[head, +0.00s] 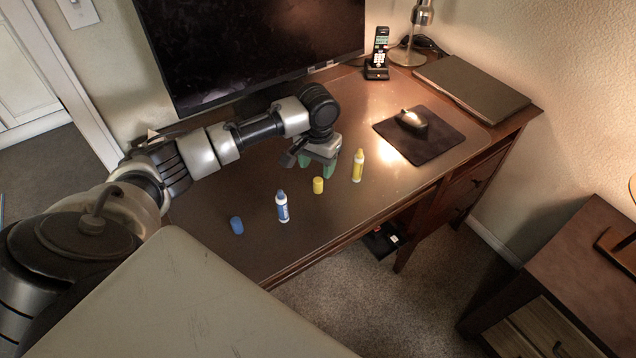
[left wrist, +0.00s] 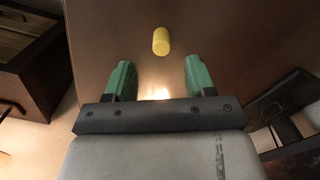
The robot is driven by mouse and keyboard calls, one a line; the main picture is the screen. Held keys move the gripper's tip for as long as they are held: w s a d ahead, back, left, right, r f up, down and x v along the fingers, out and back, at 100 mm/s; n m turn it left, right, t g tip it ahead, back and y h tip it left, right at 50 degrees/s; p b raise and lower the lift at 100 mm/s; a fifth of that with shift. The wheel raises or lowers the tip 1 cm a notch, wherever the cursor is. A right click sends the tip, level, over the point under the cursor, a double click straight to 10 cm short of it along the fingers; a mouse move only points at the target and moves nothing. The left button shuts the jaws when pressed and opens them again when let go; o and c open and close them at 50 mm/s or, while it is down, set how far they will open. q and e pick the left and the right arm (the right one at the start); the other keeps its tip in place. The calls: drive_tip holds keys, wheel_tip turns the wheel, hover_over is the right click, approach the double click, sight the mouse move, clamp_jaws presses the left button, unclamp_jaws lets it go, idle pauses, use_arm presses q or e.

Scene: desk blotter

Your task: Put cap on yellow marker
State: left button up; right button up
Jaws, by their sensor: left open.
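The yellow marker (head: 358,166) stands upright on the desk, white-bodied with a yellow top. The yellow cap (head: 318,185) is a small cylinder on the desk to the left of the marker. My left gripper (head: 317,168) is open and empty, its green fingers just behind the cap in the head view. In the left wrist view the yellow cap (left wrist: 160,41) lies beyond the fingertips, in line with the gap of my left gripper (left wrist: 160,72). The cap is not between the fingers. My right gripper is not in view.
A blue marker (head: 282,206) stands upright on the desk (head: 270,245), with a blue cap (head: 236,225) to its left. A monitor (head: 250,45) stands at the back. A phone (head: 377,55), mouse pad (head: 432,147) with mouse (head: 411,121), and laptop (head: 470,85) are to the right.

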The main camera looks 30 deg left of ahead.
sight(318, 180)
use_arm(q)
drive_tip(key=f, duration=0.7)
drive_tip(key=shift+w+a+f, duration=0.1)
drive_tip(key=shift+w+f, duration=0.2)
drive_tip(key=shift+f, duration=0.1)
drive_tip(key=shift+c, duration=0.2)
drive_tip(key=c, duration=0.9)
